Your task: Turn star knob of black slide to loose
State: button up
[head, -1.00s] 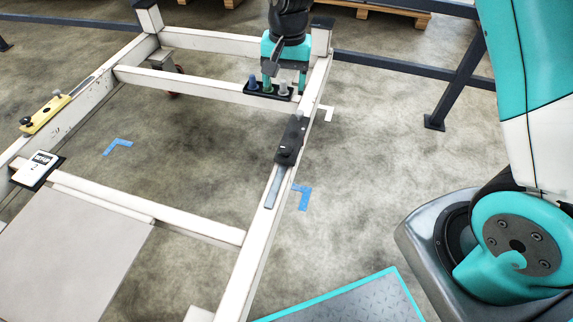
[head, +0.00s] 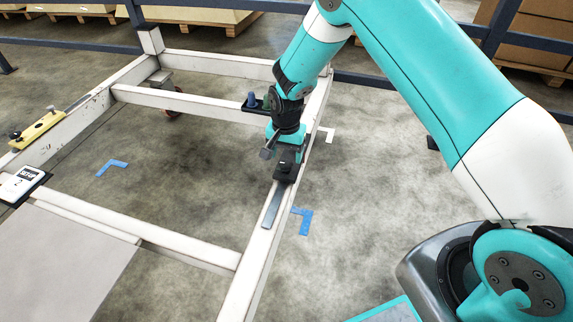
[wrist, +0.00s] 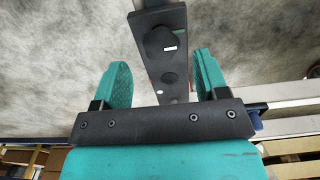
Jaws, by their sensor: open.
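The black slide (head: 287,170) sits on the right white rail of the trolley frame, beside a grey metal strip. In the wrist view the slide (wrist: 179,20) is a long black plate. Its dark round star knob (wrist: 161,42) carries a small white mark; a smaller dark round part (wrist: 170,78) lies nearer the gripper. My gripper (head: 286,138) is over the far end of the slide, hiding part of it. In the wrist view its two teal fingers (wrist: 163,70) are open and empty, one on each side of the slide. Contact with the knob cannot be told.
A black holder with a blue peg (head: 252,100) is on the rail behind my gripper, partly hidden. Blue corner marks lie on the floor.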

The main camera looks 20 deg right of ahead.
aim_at(286, 164)
jog(key=shift+f+b, duration=0.3)
jog(key=shift+f, duration=1.5)
jog(key=c, duration=0.9)
